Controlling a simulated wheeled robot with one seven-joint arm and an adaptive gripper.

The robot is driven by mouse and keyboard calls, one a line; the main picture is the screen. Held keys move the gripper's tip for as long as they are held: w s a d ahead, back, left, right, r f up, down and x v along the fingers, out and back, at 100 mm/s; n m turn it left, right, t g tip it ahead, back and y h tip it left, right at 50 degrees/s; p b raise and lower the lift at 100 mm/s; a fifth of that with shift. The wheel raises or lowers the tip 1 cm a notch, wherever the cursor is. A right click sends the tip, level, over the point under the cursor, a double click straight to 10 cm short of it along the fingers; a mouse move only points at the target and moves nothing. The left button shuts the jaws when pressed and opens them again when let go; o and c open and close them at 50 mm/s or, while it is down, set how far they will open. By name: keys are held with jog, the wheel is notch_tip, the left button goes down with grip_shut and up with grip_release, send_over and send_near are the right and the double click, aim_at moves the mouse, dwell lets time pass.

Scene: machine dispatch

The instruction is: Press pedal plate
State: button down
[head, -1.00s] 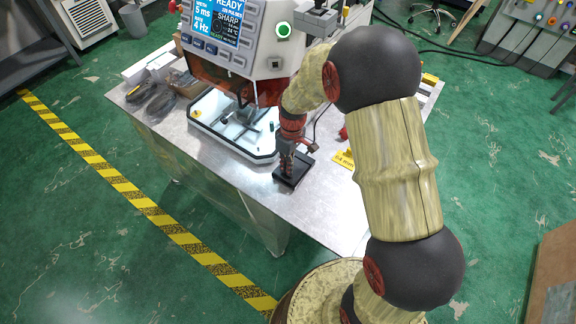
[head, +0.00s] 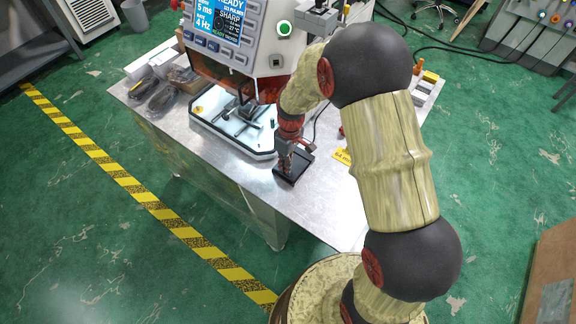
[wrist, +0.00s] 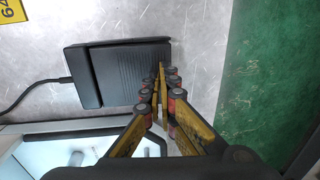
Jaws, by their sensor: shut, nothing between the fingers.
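The pedal (head: 293,167) is a small black plate unit on the metal table, in front of the machine. In the wrist view its ribbed plate (wrist: 128,68) lies flat, with a cable running off to the left. My gripper (head: 287,168) is over the pedal, pointing down. In the wrist view the gripper (wrist: 161,72) is shut with nothing between its fingers, its tips at the right part of the ribbed plate. The tips appear to be at the plate, but I cannot tell whether they press it. The fingers hide a small part of the plate.
The machine (head: 245,40) with its lit screen stands behind, with a white tray (head: 262,153) at its base. Black cable coils (head: 160,98) lie at the table's left. A yellow label (head: 342,156) is right of the pedal. The table's front right is bare.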

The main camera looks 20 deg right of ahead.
notch_tip(320, 180, up, 12)
jog(key=p, duration=0.2)
jog(key=shift+a+r, duration=0.15)
jog(key=shift+r, duration=0.1)
jog(key=shift+w, duration=0.1)
dwell(0.3)
jog(key=shift+w+d+r+b, duration=0.35)
jog(key=shift+d+r+b, duration=0.15)
jog(key=shift+d+b, duration=0.1)
jog(key=shift+w+d+r+b, duration=0.3)
jog(key=shift+d+r+b, duration=0.15)
jog(key=shift+d+b, duration=0.1)
jog(key=f+b, duration=0.1)
jog(key=f, duration=0.3)
jog(key=f+b, duration=0.1)
jog(key=f, duration=0.4)
jog(key=s+a+f+b, duration=0.1)
jog(key=f, duration=0.4)
jog(key=shift+a, duration=0.1)
jog(key=shift+f, duration=0.1)
